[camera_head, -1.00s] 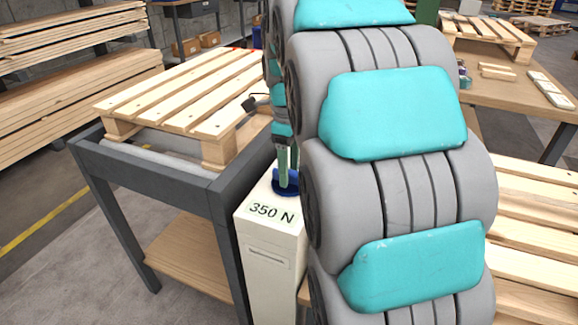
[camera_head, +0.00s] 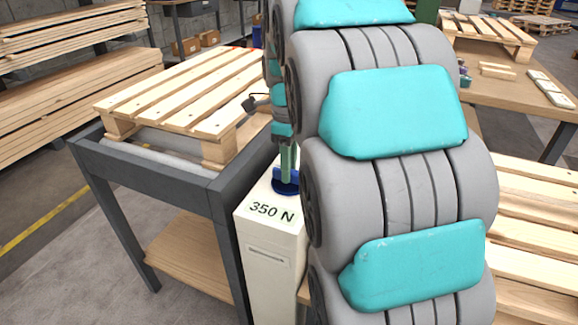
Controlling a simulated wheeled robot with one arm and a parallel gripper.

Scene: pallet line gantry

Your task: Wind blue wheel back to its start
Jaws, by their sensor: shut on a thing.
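The blue wheel (camera_head: 284,187) sits on top of a white box-like post marked "350 N" (camera_head: 270,250). My gripper (camera_head: 287,172) points down from above and is shut on the wheel. My arm hides the wheel's right side and part of the post. Any mark that tells the wheel's start position cannot be seen.
A dark grey table (camera_head: 215,190) with a wooden pallet (camera_head: 190,90) stands close on the left of the post. A wooden workbench (camera_head: 520,85) bears another pallet (camera_head: 487,35) at the back right. More pallet boards (camera_head: 535,230) lie at the right.

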